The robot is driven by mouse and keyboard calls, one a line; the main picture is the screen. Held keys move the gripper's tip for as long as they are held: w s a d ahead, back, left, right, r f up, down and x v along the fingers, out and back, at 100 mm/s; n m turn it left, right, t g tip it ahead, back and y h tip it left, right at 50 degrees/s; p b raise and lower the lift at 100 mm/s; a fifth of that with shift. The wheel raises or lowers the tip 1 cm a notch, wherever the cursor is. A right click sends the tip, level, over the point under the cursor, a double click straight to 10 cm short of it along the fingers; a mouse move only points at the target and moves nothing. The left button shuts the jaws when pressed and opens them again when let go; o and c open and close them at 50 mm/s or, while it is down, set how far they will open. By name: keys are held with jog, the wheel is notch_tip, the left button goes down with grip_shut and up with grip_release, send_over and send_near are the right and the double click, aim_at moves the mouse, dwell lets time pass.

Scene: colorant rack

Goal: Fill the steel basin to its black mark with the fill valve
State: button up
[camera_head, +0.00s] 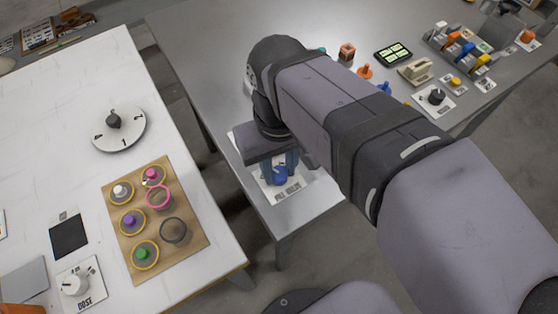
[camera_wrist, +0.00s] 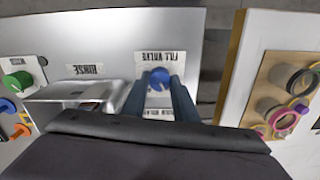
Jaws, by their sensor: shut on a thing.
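The fill valve is a blue knob (camera_wrist: 160,77) on a white plate (camera_wrist: 166,56) labelled FILL VALVE in the wrist view. In the head view the blue knob (camera_head: 281,177) sits near the front corner of the grey table. My gripper (camera_wrist: 160,86) points down over the knob, with one blue-grey finger on each side, shut on it. It also shows in the head view (camera_head: 279,165). A steel, box-like form (camera_wrist: 82,92), apparently the basin, stands left of the valve beside a RINSE label in the wrist view. My gripper partly covers it. I cannot make out its black mark or water level.
The white table (camera_head: 75,100) at left holds a dial (camera_head: 119,128) and a wooden board (camera_head: 194,218) with several coloured, ringed pieces. A gap separates it from the grey table (camera_head: 215,35). Several small items stand at the grey table's far right. My arm hides its middle.

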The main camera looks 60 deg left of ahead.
aim_at(279, 172)
jog(key=o, duration=1.1)
jog(key=shift+c, duration=0.2)
jog(key=shift+r, duration=0.1)
jog(key=shift+r+p, duration=0.65)
jog(key=shift+r, duration=3)
